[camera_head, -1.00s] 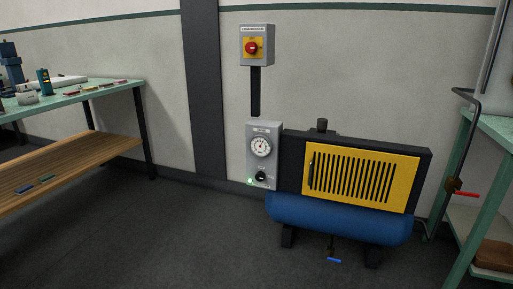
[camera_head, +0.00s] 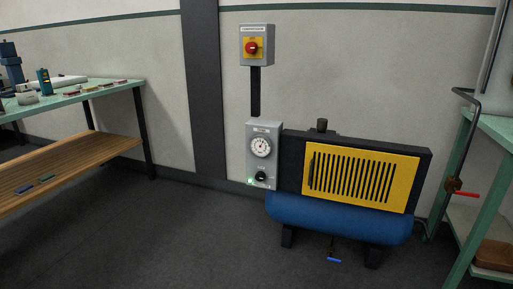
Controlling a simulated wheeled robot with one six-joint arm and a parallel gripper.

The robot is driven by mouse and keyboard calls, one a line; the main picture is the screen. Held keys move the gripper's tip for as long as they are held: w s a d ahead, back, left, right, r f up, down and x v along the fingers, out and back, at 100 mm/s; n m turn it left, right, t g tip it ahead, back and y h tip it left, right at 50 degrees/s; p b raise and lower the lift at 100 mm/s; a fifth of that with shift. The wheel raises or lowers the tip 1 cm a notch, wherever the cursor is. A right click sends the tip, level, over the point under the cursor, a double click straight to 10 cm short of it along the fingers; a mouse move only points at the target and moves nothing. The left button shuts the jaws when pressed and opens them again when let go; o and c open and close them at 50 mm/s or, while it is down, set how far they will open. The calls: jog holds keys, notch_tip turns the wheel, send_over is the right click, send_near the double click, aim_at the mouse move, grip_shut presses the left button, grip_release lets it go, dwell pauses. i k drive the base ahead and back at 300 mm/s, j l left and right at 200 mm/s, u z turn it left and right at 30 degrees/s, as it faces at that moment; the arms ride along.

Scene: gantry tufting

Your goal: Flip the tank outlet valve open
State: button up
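The compressor stands against the wall, with a blue tank (camera_head: 340,219) under a black housing with a yellow slatted panel (camera_head: 398,181). At the right, a dark pipe (camera_head: 470,137) comes down to a small brass-coloured valve body (camera_head: 453,185). Its red lever (camera_head: 468,194) points right, roughly level and across the pipe. Another small valve hangs under the tank, with a blue lever (camera_head: 334,260) near the floor. The frames show no label telling which is the outlet valve. My gripper is not in view.
A grey box with a red knob (camera_head: 251,47) hangs above a gauge panel (camera_head: 251,155) with a lit green lamp. A green-topped bench (camera_head: 120,86) with a wooden shelf stands left; another green bench (camera_head: 472,210) stands right, close to the red lever. Floor in front is clear.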

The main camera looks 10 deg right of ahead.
aim_at(457, 191)
jog(key=z, duration=1.7)
jog(key=i+l+u, duration=0.35)
jog(key=i, duration=0.15)
jog(key=i+l+u, duration=0.3)
jog(key=i, duration=0.15)
